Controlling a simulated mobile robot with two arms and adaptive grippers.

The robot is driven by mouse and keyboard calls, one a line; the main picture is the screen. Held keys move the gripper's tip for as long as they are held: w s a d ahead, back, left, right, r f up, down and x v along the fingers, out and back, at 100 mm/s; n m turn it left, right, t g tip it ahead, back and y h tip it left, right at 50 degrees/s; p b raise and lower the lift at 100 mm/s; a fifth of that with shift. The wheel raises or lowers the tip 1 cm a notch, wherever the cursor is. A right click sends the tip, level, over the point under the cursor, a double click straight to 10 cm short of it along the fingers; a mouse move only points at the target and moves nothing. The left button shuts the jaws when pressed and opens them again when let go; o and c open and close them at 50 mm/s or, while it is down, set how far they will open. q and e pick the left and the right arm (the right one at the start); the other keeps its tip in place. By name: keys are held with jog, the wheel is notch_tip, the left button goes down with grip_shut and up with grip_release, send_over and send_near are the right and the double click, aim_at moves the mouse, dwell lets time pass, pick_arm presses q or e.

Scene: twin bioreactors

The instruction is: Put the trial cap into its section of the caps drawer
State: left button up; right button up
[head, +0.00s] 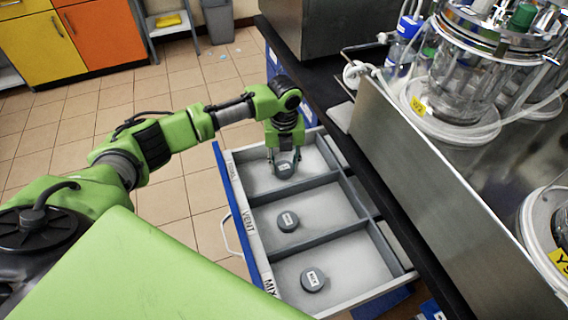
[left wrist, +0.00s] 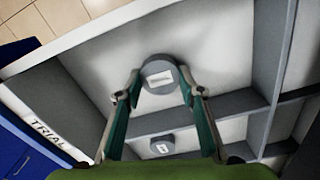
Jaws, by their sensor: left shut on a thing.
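My left gripper (head: 285,161) reaches down into the far section of the open caps drawer (head: 329,258). It is shut on a dark grey round cap with a white label, the trial cap (head: 285,171), which also shows between the fingertips (left wrist: 159,92) in the left wrist view (left wrist: 160,68). The label text is too small to read. That section's front edge reads TRIAL in the left wrist view. The cap is low in the section, but whether it touches the floor I cannot tell. My right gripper is not in view.
A similar cap (head: 288,222) lies in the middle section, marked VENT, and another cap (head: 313,279) in the near section, marked MIX. Grey dividers separate the sections. A steel bench with a glass bioreactor (head: 462,85) stands to the right. Tiled floor is clear at left.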

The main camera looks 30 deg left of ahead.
aim_at(284, 167)
pick_arm(q)
jog(key=shift+f, duration=0.15)
jog(key=o, duration=0.8)
notch_tip(284, 167, up, 12)
jog(key=shift+r, duration=0.2)
